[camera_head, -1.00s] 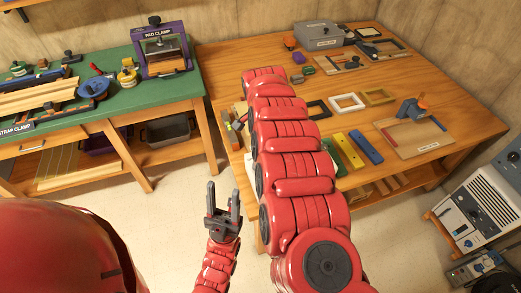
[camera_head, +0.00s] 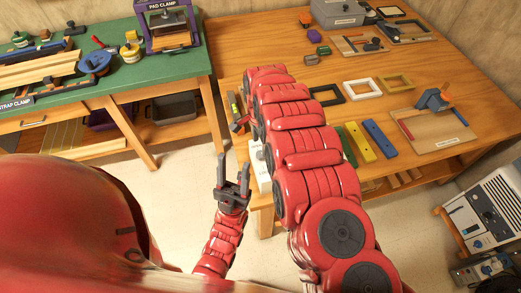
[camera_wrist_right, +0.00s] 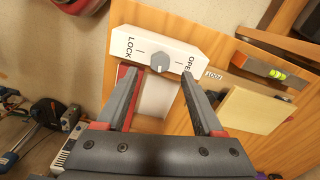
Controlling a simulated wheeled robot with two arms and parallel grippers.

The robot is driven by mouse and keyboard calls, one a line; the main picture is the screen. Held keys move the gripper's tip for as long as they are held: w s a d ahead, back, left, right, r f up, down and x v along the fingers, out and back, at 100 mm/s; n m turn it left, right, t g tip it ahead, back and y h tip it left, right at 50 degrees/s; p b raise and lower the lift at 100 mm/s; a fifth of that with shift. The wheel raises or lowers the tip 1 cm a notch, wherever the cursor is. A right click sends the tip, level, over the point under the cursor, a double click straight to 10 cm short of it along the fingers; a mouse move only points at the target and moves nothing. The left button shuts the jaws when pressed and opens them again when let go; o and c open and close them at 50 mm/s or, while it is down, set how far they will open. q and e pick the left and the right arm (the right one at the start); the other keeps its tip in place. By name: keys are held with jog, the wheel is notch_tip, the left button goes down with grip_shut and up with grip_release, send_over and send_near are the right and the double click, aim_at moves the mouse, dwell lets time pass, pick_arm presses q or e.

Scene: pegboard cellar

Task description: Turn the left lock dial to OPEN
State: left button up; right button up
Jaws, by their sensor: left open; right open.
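The lock is a white block (camera_wrist_right: 168,42) marked LOCK on the left and OPEN on the right in the right wrist view. Its grey dial (camera_wrist_right: 160,62) sits between the two words; which way it points is hard to tell. My right gripper (camera_wrist_right: 158,76) is open, its fingertips on either side of the dial, near the block's lower edge; I cannot tell whether they touch. In the head view part of a white block (camera_head: 262,172) shows at the table's left edge, and my right arm hides the right gripper. My left gripper (camera_head: 233,172) is open and empty over the floor.
A spirit level (camera_wrist_right: 245,66) and a pale wooden block (camera_wrist_right: 257,112) lie right of the lock. A green bench (camera_head: 165,75) stands left, with floor between.

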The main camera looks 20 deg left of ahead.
aim_at(261, 156)
notch_tip(261, 156, down, 4)
jog(key=shift+w+d+r, duration=0.15)
jog(key=shift+f, duration=0.75)
grip_shut()
